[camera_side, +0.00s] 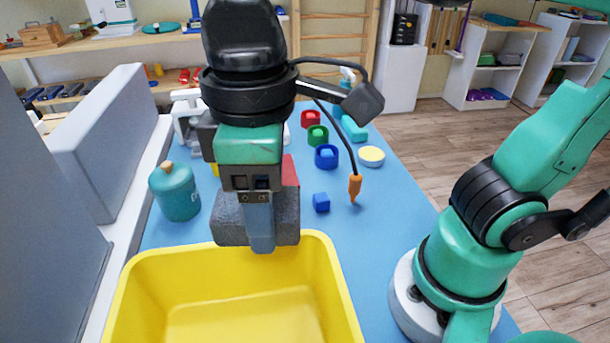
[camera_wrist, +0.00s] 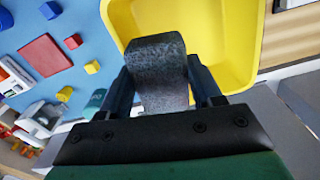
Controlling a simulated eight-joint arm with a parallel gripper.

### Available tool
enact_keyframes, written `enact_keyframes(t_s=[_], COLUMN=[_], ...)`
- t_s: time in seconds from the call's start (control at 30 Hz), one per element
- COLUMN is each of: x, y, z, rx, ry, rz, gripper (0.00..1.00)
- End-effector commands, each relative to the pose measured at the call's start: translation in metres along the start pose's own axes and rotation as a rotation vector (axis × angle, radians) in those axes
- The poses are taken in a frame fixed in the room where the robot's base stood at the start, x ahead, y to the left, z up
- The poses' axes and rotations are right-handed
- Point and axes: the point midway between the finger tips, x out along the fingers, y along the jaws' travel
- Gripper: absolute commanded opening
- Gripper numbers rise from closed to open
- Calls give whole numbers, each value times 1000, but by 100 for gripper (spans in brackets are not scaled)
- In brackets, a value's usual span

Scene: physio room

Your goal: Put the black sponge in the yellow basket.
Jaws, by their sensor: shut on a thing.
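The black sponge (camera_side: 230,219) is a dark grey speckled block. My gripper (camera_side: 260,228) is shut on it and holds it just behind the far rim of the yellow basket in the side view. The sponge (camera_wrist: 158,75) also shows between the two fingers of my gripper (camera_wrist: 162,88) in the wrist view, with its end overlapping the basket opening. The yellow basket (camera_side: 330,285) stands at the front of the blue table, and its visible inside is empty. It also shows in the wrist view (camera_wrist: 232,45).
A teal jar (camera_side: 175,191) stands left behind the basket. A blue cube (camera_side: 321,202), an orange pointed thing (camera_side: 355,188) and several coloured rings lie behind and to the right. A grey panel (camera_side: 95,140) borders the left side. The blue table (camera_side: 390,215) is clear at right.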

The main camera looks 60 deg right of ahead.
Motion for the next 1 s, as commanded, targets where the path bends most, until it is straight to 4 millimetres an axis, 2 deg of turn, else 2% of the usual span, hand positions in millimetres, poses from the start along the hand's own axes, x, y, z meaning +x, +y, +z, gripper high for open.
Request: enact_keyframes(t_s=[0.03,0.13,0.27,0.37,0.7,1.0], x=[0,-1,1,12,84,136], y=[-13,-29,-39,-41,-41,-41], z=[2,7,10,10,10,10], rx=[-52,-115,-155,-164,-162,-161], ry=[0,0,0,0,0,1], rz=[0,0,0,0,0,0], gripper=[8,8,8,8,8,8])
